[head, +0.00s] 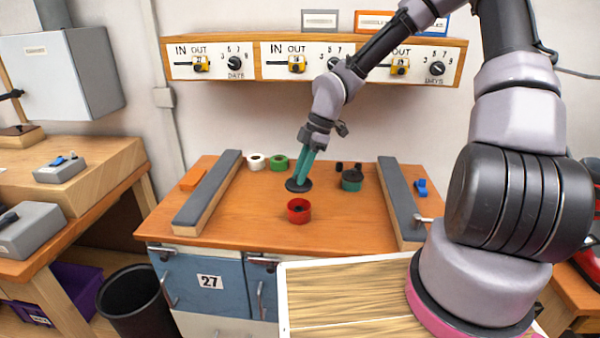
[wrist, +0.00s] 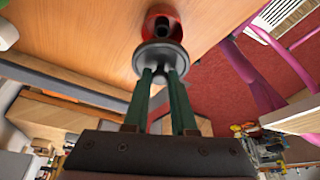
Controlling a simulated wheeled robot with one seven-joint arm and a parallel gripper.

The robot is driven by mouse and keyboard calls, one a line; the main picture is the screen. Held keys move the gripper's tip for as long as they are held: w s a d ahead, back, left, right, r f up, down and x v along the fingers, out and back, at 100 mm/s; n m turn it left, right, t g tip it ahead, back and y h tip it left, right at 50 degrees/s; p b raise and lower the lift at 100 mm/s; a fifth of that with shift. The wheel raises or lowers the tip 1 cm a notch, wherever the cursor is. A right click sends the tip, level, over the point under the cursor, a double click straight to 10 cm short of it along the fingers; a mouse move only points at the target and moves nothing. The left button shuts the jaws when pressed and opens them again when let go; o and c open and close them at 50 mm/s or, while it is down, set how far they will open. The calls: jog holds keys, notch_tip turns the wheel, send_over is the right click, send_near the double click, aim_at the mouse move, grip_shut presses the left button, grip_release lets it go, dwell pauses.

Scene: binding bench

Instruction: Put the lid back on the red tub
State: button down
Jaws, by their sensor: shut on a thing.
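The red tub (head: 299,211) stands open on the orange-brown bench top, with something dark inside it. My gripper (head: 301,180) has green fingers and is shut on the dark round lid (head: 292,187), which is behind and slightly left of the tub in the head view. In the wrist view the grey lid (wrist: 149,55) is at the tips of my gripper (wrist: 164,76), and the red tub (wrist: 172,14) shows just beyond it, partly hidden by the lid. The exact height of the lid above the bench is hard to tell.
A teal tub (head: 351,181) with a dark top stands to the right, near small black pieces. White (head: 256,162) and green (head: 279,162) rolls are at the back. Grey-topped rails (head: 208,190) (head: 401,198) flank the work area. The bench front (head: 240,245) is clear.

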aim_at(305, 182)
jog(key=shift+f, duration=3)
jog(key=shift+f, duration=0.15)
jog(key=c, duration=0.7)
grip_release()
jog(key=shift+o, duration=0.2)
jog(key=o, duration=0.5)
jog(key=shift+r, duration=3.55)
